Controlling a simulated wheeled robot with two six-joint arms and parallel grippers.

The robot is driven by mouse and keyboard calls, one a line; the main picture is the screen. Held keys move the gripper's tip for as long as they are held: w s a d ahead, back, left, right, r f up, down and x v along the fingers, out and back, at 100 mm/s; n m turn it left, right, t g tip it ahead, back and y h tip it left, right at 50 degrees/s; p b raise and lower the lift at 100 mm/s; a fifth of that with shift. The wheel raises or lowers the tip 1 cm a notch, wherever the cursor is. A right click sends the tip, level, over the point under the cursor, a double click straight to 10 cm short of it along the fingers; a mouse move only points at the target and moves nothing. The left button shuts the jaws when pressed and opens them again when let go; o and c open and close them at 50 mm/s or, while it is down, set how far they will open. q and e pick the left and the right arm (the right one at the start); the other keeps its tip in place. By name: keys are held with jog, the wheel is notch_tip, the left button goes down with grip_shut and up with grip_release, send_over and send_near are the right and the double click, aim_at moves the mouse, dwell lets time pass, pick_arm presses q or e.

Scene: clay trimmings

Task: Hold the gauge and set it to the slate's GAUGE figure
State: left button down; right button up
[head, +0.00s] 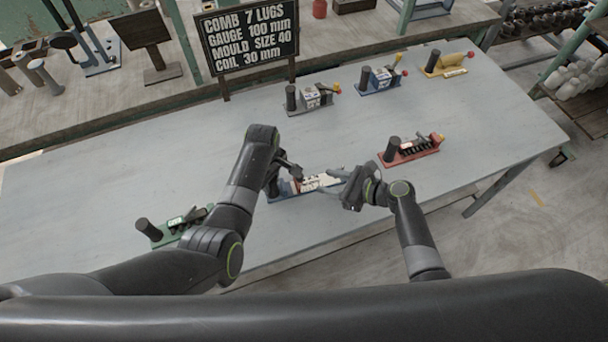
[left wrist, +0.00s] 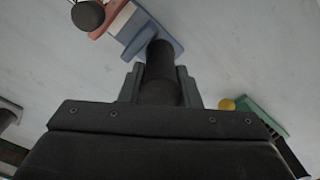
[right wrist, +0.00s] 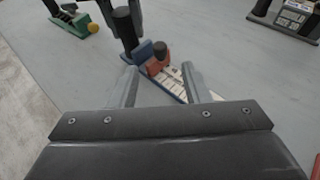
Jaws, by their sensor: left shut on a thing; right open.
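The gauge (head: 322,183) lies on the table, with a blue base, a white marked scale and a red slider with a dark knob (right wrist: 160,55). My left gripper (left wrist: 160,72) is shut on the gauge's black upright post (left wrist: 159,58). My right gripper (right wrist: 160,78) is open over the scale's end, its fingers apart on either side and the red slider beyond them. The scale also shows in the right wrist view (right wrist: 174,82); its marks are too small to read. The slate (head: 248,38) reads "GAUGE 100 mm", among other lines.
A green device (head: 183,227) sits left of the gauge and a red one (head: 412,153) to its right. Grey (head: 314,97), blue (head: 380,78) and yellow (head: 447,68) devices stand farther back. The grey table (head: 130,155) is clear at left and between devices.

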aim_at(302, 175)
jog(key=x, duration=0.9)
jog(key=shift+c, duration=0.3)
grip_shut()
